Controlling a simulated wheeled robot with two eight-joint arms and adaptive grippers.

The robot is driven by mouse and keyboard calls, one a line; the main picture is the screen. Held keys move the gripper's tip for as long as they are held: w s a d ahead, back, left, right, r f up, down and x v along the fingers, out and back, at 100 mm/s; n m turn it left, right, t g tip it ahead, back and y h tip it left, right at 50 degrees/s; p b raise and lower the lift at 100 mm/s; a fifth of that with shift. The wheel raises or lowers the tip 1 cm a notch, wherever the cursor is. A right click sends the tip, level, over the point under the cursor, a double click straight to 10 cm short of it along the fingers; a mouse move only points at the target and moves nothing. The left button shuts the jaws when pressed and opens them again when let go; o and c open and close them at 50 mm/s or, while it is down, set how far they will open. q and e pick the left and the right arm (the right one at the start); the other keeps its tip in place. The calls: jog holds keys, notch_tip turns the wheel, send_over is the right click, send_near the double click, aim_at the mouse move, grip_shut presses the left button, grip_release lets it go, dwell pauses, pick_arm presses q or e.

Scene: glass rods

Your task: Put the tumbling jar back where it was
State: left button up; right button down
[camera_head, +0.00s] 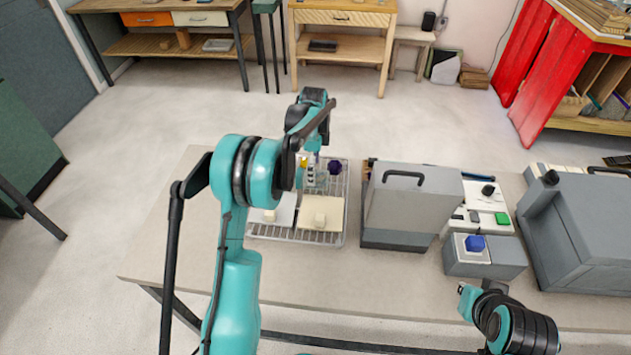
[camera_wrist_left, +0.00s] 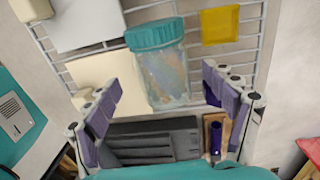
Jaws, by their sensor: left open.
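A clear jar with a teal lid (camera_wrist_left: 160,65) shows in the left wrist view at the wire rack (camera_wrist_left: 262,45), with mottled contents behind its wall. My left gripper (camera_wrist_left: 165,100) is open, with one finger on each side of the jar and visible gaps between them. I cannot tell whether the jar stands or lies. In the head view my left gripper (camera_head: 311,158) is over the far part of the rack (camera_head: 343,215), and my arm hides much of that spot. My right gripper (camera_head: 468,300) hangs near the table's front edge; its finger opening is unclear.
A cream board (camera_head: 328,213) lies on the rack, and a yellow piece (camera_wrist_left: 220,26) is near the jar. A tall grey machine (camera_head: 410,205) with a handle stands right of the rack. A blue cube (camera_head: 475,243) sits on a grey box.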

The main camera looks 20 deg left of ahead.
pick_arm(q)
notch_tip(320, 180, down, 5)
jog(key=shift+d+f+b, duration=0.1)
jog(key=shift+d+b, duration=0.05)
jog(key=shift+b, duration=0.6)
jog(key=shift+c, duration=0.3)
jog(key=c, duration=1.6)
jog(key=shift+r, duration=0.2)
jog(key=shift+r, duration=0.1)
